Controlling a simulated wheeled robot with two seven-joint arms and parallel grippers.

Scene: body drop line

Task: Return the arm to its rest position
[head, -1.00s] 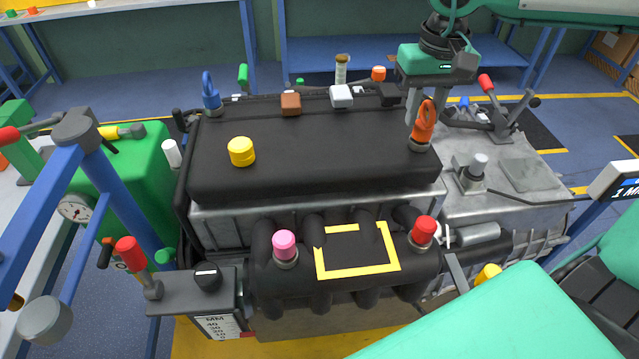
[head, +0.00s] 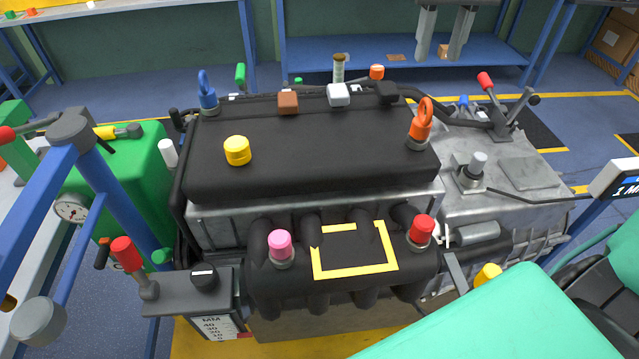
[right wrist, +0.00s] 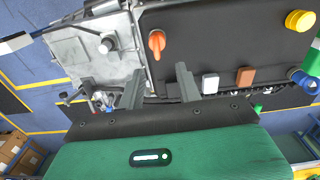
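My right gripper (head: 438,56) hangs at the top of the head view, above and behind the engine (head: 310,150). Its two grey fingers point down and are apart, with nothing between them. The right wrist view also shows the open fingers (right wrist: 160,82), with the engine's dark cover beyond them. The orange lifting eye (head: 421,126) stands upright at the right end of the cover, clear of the fingers. It also shows in the right wrist view (right wrist: 156,44). My left gripper is not in view.
A blue lifting eye (head: 207,92), a yellow cap (head: 237,151), a pink knob (head: 280,246) and a red knob (head: 421,229) stand up from the engine. A blue frame (head: 110,210) rises at the left. A blue bench (head: 350,60) stands behind.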

